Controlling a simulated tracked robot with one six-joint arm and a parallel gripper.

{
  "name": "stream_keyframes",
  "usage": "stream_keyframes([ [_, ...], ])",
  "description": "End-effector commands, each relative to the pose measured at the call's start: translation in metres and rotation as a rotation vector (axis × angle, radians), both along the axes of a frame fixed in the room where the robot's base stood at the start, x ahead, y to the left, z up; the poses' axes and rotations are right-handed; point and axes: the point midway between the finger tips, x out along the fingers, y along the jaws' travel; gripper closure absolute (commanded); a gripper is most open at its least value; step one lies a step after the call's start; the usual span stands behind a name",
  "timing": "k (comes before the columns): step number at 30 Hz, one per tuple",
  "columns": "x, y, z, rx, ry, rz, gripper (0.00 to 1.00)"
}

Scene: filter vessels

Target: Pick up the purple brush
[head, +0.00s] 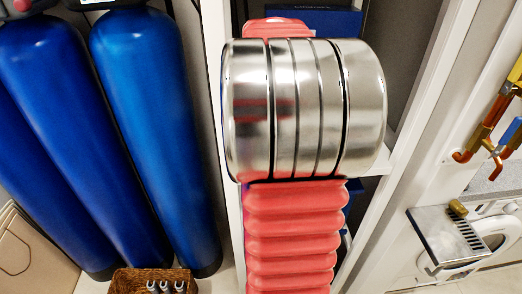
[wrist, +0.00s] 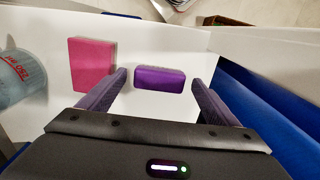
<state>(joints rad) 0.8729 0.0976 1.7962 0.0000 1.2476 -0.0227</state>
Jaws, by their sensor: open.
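The purple brush (wrist: 160,78) shows in the wrist view as a small rounded purple block on a white surface (wrist: 140,112). My gripper (wrist: 159,76) is open. Its two dark fingers reach forward, one to the left of the block and one to the right, with a gap on each side. Nothing is held. I cannot tell how far the fingertips are above the surface. No bristles can be made out. Neither the brush nor my gripper can be made out in the head view.
A pink block (wrist: 91,63) lies just left of the left finger. A grey-blue container with red lettering (wrist: 20,75) stands at the far left. The head view shows tall blue vessels (head: 150,90) and a wicker basket (head: 128,281).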

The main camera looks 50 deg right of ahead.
Motion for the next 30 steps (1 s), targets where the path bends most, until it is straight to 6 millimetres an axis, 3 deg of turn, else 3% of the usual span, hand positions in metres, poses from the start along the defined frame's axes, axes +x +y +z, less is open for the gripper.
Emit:
stream_keyframes([
  [9,-0.0006,-0.001,0.0003,0.0,0.0,-0.002,0.16],
  [30,-0.0006,-0.0009,0.0004,0.0,0.0,-0.001,0.64],
])
